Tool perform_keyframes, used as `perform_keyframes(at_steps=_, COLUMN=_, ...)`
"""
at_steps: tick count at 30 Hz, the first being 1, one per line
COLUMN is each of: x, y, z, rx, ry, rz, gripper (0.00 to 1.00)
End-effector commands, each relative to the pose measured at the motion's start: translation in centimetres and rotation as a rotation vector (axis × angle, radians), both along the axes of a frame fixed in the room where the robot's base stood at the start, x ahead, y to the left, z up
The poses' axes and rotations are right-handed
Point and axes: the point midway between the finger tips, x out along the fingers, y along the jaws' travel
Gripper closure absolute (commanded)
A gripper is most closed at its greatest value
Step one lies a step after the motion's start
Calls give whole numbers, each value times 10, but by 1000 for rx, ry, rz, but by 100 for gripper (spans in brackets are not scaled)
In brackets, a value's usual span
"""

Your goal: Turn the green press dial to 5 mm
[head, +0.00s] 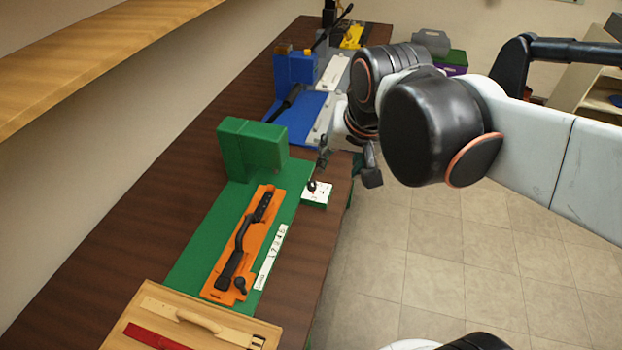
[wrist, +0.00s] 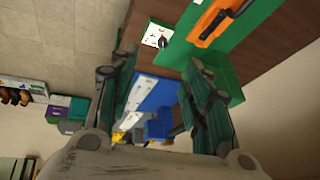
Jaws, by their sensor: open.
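The green press (head: 190,270) lies along the table, with a green upright block at its far end. Its dial (head: 316,194) is a white plate on a small green block at the press's right side, with a small dark knob on top. The dial also shows at the top of the wrist view (wrist: 154,35). The pointer's reading is too small to tell. My gripper (head: 346,168) is open and empty, just beyond the dial and apart from it. In the wrist view the two fingers (wrist: 161,62) are spread, with the dial ahead between them.
An orange plate (head: 221,278) with a black handle lies on the green press beside a white number strip (head: 270,258). A wooden board (head: 128,315) with straps is nearest. A blue press (head: 292,70) stands farther back. Open floor (head: 440,270) lies right of the table.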

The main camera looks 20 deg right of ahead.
Motion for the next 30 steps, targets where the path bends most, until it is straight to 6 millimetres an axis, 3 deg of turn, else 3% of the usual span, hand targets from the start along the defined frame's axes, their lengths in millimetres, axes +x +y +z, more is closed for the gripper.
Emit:
perform_keyframes(at_steps=14, x=95, y=2, z=-24, rx=169, ry=225, rz=-494, gripper=55)
perform_keyframes(at_steps=24, x=155, y=3, z=-69, rx=219, ry=362, rz=-856, gripper=55)
perform_keyframes(at_steps=30, x=177, y=3, z=-93, rx=223, ry=411, rz=-1013, gripper=55)
